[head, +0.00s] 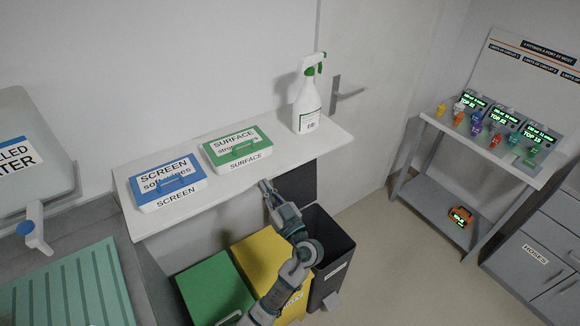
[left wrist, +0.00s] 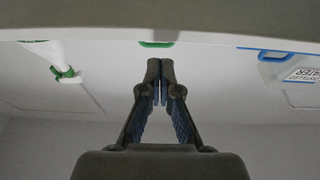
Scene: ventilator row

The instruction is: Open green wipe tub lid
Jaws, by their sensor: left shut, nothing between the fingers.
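The green handle (left wrist: 157,44) peeks out just past that edge; the rest of the tub is hidden there. My right gripper is not in view.
A blue "SCREEN" tub (head: 167,182) stands left of the green one, a spray bottle (head: 308,100) to its right. The white shelf (head: 196,203) has a bare front strip. Green (head: 213,290), yellow (head: 262,258) and dark (head: 330,245) bins stand below.

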